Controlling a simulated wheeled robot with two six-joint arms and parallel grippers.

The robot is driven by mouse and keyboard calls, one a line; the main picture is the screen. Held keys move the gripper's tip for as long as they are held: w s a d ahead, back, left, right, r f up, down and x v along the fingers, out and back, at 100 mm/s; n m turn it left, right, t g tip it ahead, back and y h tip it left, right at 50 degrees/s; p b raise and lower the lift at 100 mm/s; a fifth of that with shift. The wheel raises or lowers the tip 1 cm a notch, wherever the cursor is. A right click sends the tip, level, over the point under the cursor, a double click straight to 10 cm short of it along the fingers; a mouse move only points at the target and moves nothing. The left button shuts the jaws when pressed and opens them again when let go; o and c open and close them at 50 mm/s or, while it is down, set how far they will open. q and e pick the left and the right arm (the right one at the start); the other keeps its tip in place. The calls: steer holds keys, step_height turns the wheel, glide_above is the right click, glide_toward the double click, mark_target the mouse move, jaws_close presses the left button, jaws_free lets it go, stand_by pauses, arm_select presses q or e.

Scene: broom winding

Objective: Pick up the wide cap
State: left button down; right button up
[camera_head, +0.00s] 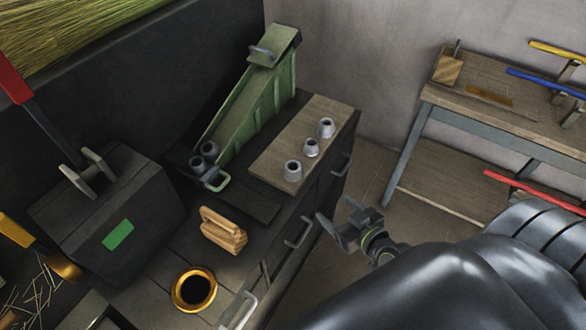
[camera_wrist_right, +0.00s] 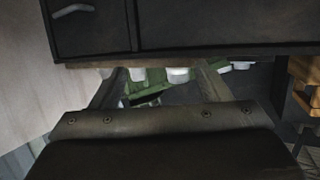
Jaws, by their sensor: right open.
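Three grey tapered caps stand in a row on a wooden board (camera_head: 270,160) on the dark cabinet: a near cap (camera_head: 292,171), a smaller-looking middle cap (camera_head: 311,147) and a far cap (camera_head: 326,128). I cannot tell surely which is the wide cap. My right gripper (camera_head: 338,218) is open and empty, to the right of the cabinet's drawer front and apart from the caps. In the right wrist view the two fingers (camera_wrist_right: 160,80) are spread, with pale caps (camera_wrist_right: 178,75) showing beyond them. My left gripper is not in view.
A green chute (camera_head: 250,105) with grey caps (camera_head: 210,150) at its lower end stands behind the board. A wooden block (camera_head: 222,232), a gold ring (camera_head: 194,290) and a black box (camera_head: 110,210) are to the left. Drawer handles (camera_head: 300,232) stick out near my right gripper.

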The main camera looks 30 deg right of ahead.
step_height(320, 180, up, 6)
steer(key=a+t+y, duration=0.1)
steer(key=a, duration=0.1)
steer(key=p, duration=0.3)
glide_toward(289, 164)
steer(key=shift+n, duration=0.3)
steer(key=x, duration=0.5)
steer(key=shift+d+f, duration=0.2)
steer(key=shift+d, duration=0.2)
steer(key=shift+w+a+p, duration=0.2)
steer(key=shift+w+p, duration=0.1)
steer(key=shift+w, duration=0.15)
steer(key=x, duration=0.3)
steer(key=shift+w+a+p, duration=0.1)
steer(key=shift+a+p, duration=0.15)
steer(key=shift+p, duration=0.15)
steer(key=shift+w+f, duration=0.1)
steer(key=shift+w, duration=0.45)
steer(key=shift+c, duration=0.3)
steer(key=c, duration=1)
